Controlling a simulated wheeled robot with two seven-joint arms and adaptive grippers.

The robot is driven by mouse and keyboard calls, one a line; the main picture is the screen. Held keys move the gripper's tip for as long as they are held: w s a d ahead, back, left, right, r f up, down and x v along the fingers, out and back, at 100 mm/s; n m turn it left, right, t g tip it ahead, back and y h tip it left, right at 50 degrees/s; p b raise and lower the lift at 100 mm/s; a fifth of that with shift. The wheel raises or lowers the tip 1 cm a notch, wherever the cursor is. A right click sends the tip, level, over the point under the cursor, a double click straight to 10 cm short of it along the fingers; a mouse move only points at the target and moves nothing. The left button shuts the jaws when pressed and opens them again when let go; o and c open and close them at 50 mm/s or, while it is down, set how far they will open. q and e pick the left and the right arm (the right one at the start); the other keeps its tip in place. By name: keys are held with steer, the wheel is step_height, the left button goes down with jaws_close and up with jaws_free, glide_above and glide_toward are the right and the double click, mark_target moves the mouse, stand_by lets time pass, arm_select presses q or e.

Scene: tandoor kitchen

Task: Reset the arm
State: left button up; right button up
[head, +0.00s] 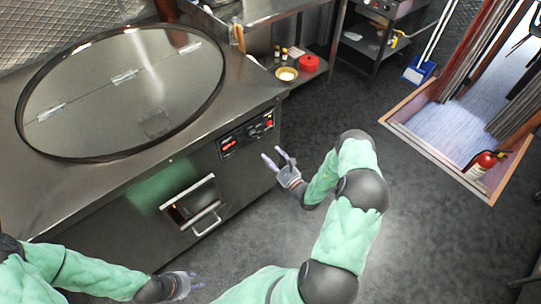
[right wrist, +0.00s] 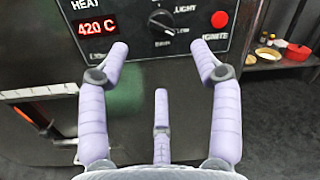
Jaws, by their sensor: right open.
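My right arm, in a green sleeve, reaches up from the bottom of the head view. Its gripper (head: 273,161) is open and empty, in front of the tandoor's control panel (head: 246,134). In the right wrist view the open fingers (right wrist: 163,50) frame the panel, with a display reading 420 C (right wrist: 97,27), a black knob (right wrist: 162,22) and a red ignite button (right wrist: 219,19). Whether the fingers touch the panel cannot be told. My left gripper (head: 196,281) is low at the bottom left of the head view; its fingers are too small to judge.
The steel tandoor counter (head: 130,165) with a round lid (head: 120,90) fills the left. Its front has a small door with a handle (head: 205,220). A shelf with a red pot (head: 309,63) stands behind. A fire extinguisher (head: 482,163) stands at right. Dark floor is clear right of my arm.

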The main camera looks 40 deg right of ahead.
stand_by(0.3)
steer(key=s+a+f+n+g+y, duration=0.1)
steer(key=s+a+n+g+y, duration=0.2)
steer(key=a, duration=0.5)
steer(key=s+a+f+n+g+y, duration=0.25)
steer(key=a+g+y, duration=0.2)
steer(key=a, duration=0.35)
steer(key=s+a+f+n+g+y, duration=0.1)
steer(key=s+a+n+g+y, duration=0.2)
steer(key=a, duration=0.5)
steer(key=s+a+f+n+g, duration=0.2)
steer(key=s+a+n+g, duration=0.45)
steer(key=s+g, duration=0.35)
steer(key=s+d+f+n+g+h, duration=0.2)
steer(key=s+d+f+n+h, duration=0.1)
steer(key=s+n+h, duration=0.4)
steer(key=w+n+t, duration=0.1)
steer(key=n, duration=0.1)
steer(key=w+a+r+n+t, duration=0.1)
steer(key=n, duration=0.1)
steer(key=w+n+t, duration=0.1)
steer(key=t, duration=0.1)
steer(key=shift+w+a+r+n, duration=0.1)
steer(key=shift+a+r+n, duration=0.2)
steer(key=shift+n, duration=0.1)
